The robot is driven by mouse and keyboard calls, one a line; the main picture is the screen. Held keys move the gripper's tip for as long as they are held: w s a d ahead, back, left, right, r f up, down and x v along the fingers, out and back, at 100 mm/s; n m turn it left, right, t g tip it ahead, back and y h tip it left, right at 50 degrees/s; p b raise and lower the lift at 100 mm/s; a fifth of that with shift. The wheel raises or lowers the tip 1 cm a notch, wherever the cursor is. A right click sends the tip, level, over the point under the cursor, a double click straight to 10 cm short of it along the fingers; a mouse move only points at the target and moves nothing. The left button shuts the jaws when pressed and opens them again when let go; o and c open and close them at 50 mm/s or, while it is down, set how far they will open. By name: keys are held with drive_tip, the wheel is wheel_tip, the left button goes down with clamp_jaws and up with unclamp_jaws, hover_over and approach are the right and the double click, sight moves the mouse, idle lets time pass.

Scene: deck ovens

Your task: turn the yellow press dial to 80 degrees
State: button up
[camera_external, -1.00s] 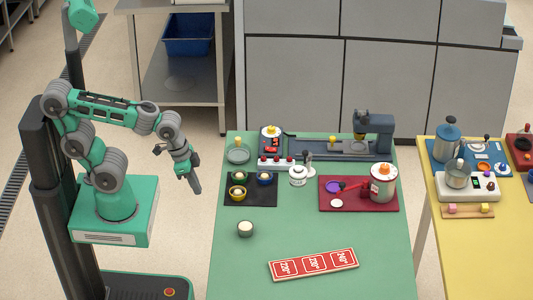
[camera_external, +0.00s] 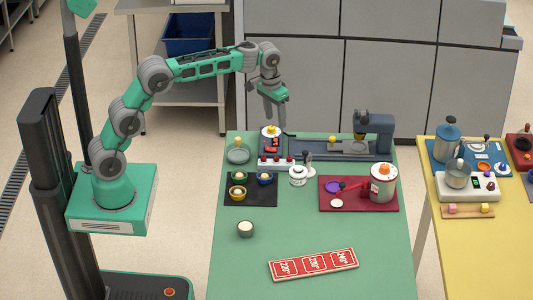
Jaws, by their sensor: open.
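The other yellow knob (camera_external: 332,140) stands on the long grey-blue base of the dark blue press (camera_external: 373,133). I cannot tell from the picture which of them is the press dial, and their angle marks are too small to read. My gripper (camera_external: 275,118) is open and points down, just above and behind the first yellow knob. Contact between them cannot be made out.
A red tray (camera_external: 380,207) carries a white canister (camera_external: 383,183).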

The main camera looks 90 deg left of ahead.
drive_tip(key=w+a+f+n+p, duration=0.1)
drive_tip(key=a+f+n+p, duration=0.2)
drive_tip(key=a, duration=0.8)
drive_tip(key=n+g, duration=0.1)
drive_tip(key=n, duration=0.1)
approach(271, 128)
drive_tip(key=shift+w+f+h, duration=0.15)
drive_tip(key=shift+h, duration=0.15)
drive_tip(key=f, duration=0.8)
drive_tip(key=shift+a+f, duration=0.2)
clamp_jaws()
